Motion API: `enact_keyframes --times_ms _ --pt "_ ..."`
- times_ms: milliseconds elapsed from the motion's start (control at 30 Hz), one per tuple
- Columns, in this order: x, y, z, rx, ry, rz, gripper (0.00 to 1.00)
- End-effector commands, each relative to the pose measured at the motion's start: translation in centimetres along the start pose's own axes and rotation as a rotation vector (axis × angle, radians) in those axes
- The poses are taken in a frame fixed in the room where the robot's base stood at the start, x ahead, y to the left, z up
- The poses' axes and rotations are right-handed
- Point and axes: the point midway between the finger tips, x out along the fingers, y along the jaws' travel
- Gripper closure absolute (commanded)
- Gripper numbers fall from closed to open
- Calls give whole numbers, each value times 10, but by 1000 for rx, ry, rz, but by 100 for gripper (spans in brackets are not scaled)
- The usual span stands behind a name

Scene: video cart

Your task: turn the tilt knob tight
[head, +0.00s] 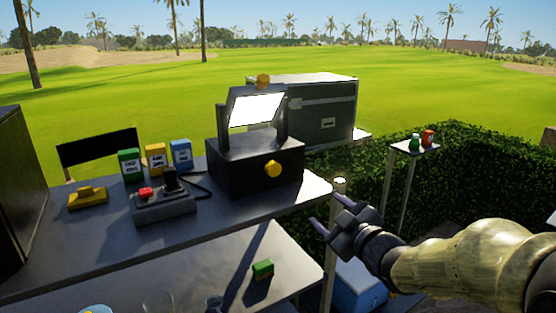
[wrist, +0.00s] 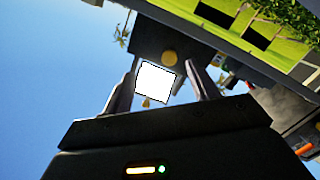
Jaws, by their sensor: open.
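A black box (head: 255,160) on the cart top carries a lit white screen (head: 254,108) between two uprights. A round yellow knob (head: 272,169) is on the box's front face. A smaller orange-yellow knob (head: 263,80) sits at the screen's top edge. I cannot tell from looks which is the tilt knob. My gripper (head: 324,208) is open and empty, right of and below the box, apart from both knobs. In the wrist view, upside down, the screen (wrist: 155,83) shows between the fingers, with the front knob (wrist: 169,57) above it and the smaller knob (wrist: 146,101) below.
On the cart top (head: 90,250) stand a control box (head: 163,207) with a joystick and red button, several coloured boxes and a yellow item (head: 88,197). A grey case (head: 325,110) is behind. A green block (head: 263,268) lies on the lower shelf. A hedge (head: 460,170) grows at right.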

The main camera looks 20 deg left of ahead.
Motion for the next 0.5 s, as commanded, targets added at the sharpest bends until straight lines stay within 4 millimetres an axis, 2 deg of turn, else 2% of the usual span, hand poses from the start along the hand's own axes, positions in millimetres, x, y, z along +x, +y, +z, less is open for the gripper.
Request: enact_keyframes --times_ms 33,133,500 --pt "4 -1 -20 -26 57 -18 41" --pt "8 -4 -36 -55 123 -33 41" --pt "9 -4 -37 -58 132 -34 41"
